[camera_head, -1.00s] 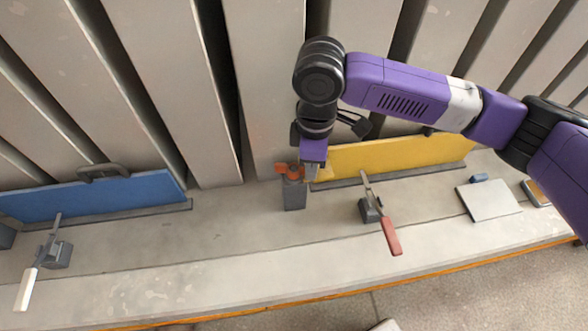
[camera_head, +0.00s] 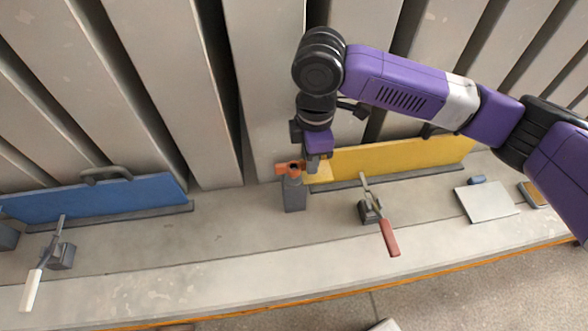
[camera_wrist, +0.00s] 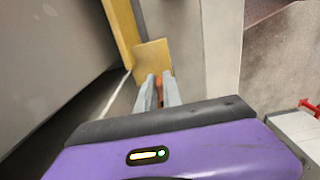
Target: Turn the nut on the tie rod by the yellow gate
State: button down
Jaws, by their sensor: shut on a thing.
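The orange-red nut (camera_head: 283,169) with flat wings sits on top of a short grey block (camera_head: 294,196) at the left end of the yellow gate (camera_head: 400,155). My gripper (camera_head: 312,172) reaches down at the nut's right side, in front of the gate's near end. In the wrist view the two grey fingers of my gripper (camera_wrist: 158,90) are closed on a sliver of orange, a wing of the nut (camera_wrist: 158,84). Most of the nut is hidden by the fingers there. The tie rod itself is hard to make out.
A clamp with a red handle (camera_head: 389,238) stands just right of the block. A blue gate (camera_head: 95,198) and a white-handled clamp (camera_head: 31,290) are at the left. A pale plate (camera_head: 487,201) lies at the right. Tall grey panels stand behind.

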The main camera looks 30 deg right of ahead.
jog(key=shift+r+p, duration=2.05)
jog(key=shift+r, duration=0.5)
jog(key=shift+f, duration=0.1)
